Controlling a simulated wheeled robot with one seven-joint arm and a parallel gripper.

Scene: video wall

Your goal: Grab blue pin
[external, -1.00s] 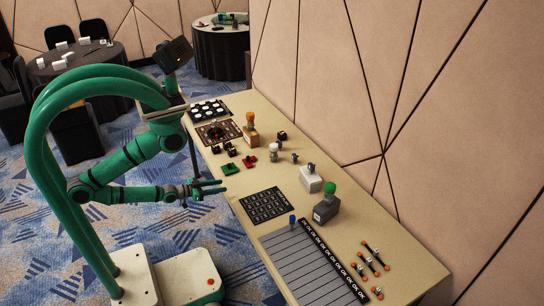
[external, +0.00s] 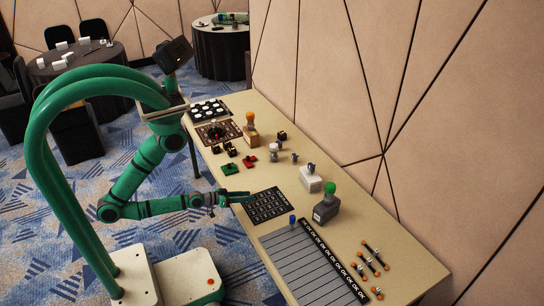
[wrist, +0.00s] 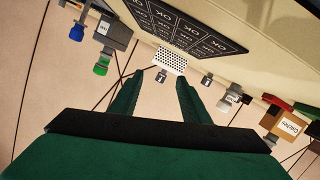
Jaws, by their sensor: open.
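A blue knob-shaped piece (wrist: 77,31) shows at the upper left of the wrist view, which is turned upside down. My gripper (external: 246,196) is open and empty at the table's left edge by the black grid mat, left of and apart from the blue pin. In the wrist view its two fingers (wrist: 158,90) are spread with nothing between them.
The black grid mat (external: 267,205) lies in front of my gripper. A grey block with a green knob (external: 329,190) stands right of it. An orange-topped piece (external: 250,119) and red and green pieces sit farther back. Orange-ended rods lie at the right.

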